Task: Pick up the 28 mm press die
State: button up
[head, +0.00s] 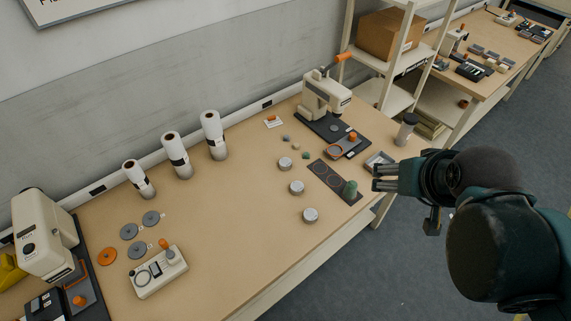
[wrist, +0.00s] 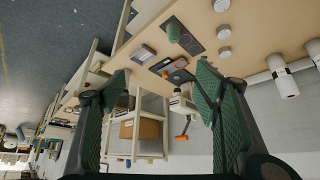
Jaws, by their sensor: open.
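I cannot tell which piece is the 28 mm press die; no size marking is readable. Candidates in the head view are a green rounded piece (head: 350,188) upright on a dark mat (head: 318,168), and several grey discs (head: 129,231) with an orange disc (head: 107,256) at the left. The green piece also shows in the wrist view (wrist: 173,32), on the dark mat (wrist: 196,46). My gripper (head: 376,177) is open and empty, above the bench's right end, to the right of the green piece. Its two green fingers stand wide apart in the wrist view (wrist: 161,75).
A lever press (head: 325,95) stands at the back, with a dark base and orange-handled tool. Silver round tins (head: 296,187) sit mid-bench. White rolls (head: 176,155) stand along the wall.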

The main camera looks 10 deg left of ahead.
jog(key=c, duration=0.3)
jog(key=w+a+f+m+g+b, duration=0.1)
jog(key=w+a+f+m+g, duration=0.15)
jog(key=w+a, duration=0.5)
jog(key=w+a+f+m+g, duration=0.15)
jog(key=w+a+m, duration=0.3)
jog(key=w, duration=0.65)
jog(key=shift+w+a+f+m+g+h+b, duration=0.15)
jog(key=shift+w+a+f+m+g+h, duration=0.3)
jog(key=shift+w+a+f+m, duration=2.05)
jog(key=shift+w+a+f+n+g+h+b, duration=0.25)
jog(key=shift+w+a+f+h, duration=0.6)
jog(key=shift+a+f, duration=3.5)
jog(key=shift+w+a+f+m+g+h+b, duration=0.2)
jog(key=shift+w+a+f+m, duration=0.85)
jog(key=shift+w+a+f, duration=1.75)
jog(key=shift+s+a+f, duration=0.6)
jog(key=shift+s+a, duration=0.05)
